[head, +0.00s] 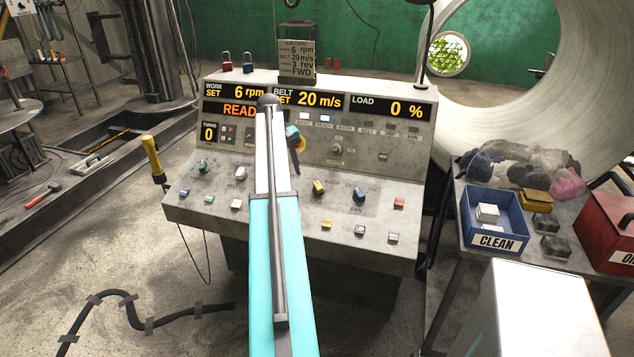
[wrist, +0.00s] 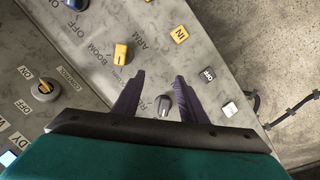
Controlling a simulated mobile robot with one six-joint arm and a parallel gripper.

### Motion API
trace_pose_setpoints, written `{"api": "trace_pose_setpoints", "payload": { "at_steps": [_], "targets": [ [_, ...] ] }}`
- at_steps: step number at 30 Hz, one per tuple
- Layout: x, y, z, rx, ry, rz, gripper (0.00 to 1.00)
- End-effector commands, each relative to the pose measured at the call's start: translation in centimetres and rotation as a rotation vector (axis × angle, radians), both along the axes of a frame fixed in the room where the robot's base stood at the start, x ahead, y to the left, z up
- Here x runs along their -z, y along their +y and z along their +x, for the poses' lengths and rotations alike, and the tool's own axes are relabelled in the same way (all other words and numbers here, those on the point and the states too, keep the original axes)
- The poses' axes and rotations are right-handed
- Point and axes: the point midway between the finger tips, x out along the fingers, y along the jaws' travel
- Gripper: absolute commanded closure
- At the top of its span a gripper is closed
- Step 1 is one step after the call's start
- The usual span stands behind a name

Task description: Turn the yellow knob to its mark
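The yellow knob (head: 319,187) sits on the sloped console panel, just right of my arm in the head view, left of a blue knob (head: 359,194). In the wrist view the yellow knob (wrist: 122,53) lies beyond the left fingertip, beside the BOOM and ARM lettering. My gripper (wrist: 159,77) is open, with two dark fingers apart and nothing held. A dark grey knob (wrist: 163,103) shows between the fingers; I cannot tell how far below them it is. In the head view my gripper (head: 296,170) hangs over the panel. The knob's mark cannot be made out.
A yellow-topped switch (wrist: 44,88) with ON and OFF lettering is left of my fingers. Push buttons, including a yellow IN button (wrist: 180,34), line the panel's edge. A blue CLEAN bin (head: 470,225) and a red box (head: 606,232) stand on the right table. My arm hides part of the console.

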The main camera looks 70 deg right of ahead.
Motion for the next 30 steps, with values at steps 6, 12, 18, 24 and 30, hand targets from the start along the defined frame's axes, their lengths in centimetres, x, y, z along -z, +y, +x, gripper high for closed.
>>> {"api": "trace_pose_setpoints", "payload": {
  "at_steps": [6, 12, 18, 24, 30],
  "targets": [
    [-5.2, -4.0, -5.0, 0.061, 0.002, -0.023, 0.62],
    [-6.1, -4.6, -6.1, 0.072, 0.004, -0.027, 0.62],
    [-6.1, -4.5, -6.1, 0.072, 0.004, -0.026, 0.62],
    [-5.8, -4.6, -6.2, 0.072, 0.004, -0.025, 0.62],
    [-4.6, -4.7, -6.4, 0.074, 0.005, -0.023, 0.62]
  ]
}}
